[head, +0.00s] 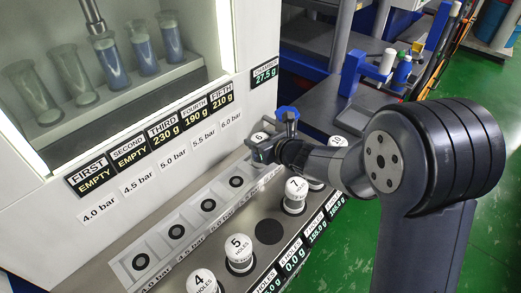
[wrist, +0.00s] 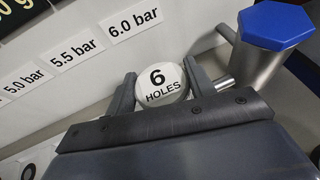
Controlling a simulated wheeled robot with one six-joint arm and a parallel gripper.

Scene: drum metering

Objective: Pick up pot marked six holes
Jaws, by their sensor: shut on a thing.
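The pot marked six holes (wrist: 160,84) has a round white lid reading "6 HOLES" and sits between my two gripper fingers in the wrist view. My gripper (wrist: 162,88) is shut on it. In the head view my gripper (head: 264,148) is at the far end of the row of sockets, near the 6.0 bar label (head: 230,119). The pot's white top (head: 259,137) shows there only in part; whether its base touches a socket is hidden.
Pots marked 4 (head: 202,281), 5 (head: 239,249) and 7 (head: 296,190) stand in the front row, with an empty dark round place (head: 269,231) between 5 and 7. A blue-capped metal part (wrist: 272,30) is close to the right of my gripper. Several sockets (head: 208,205) are empty.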

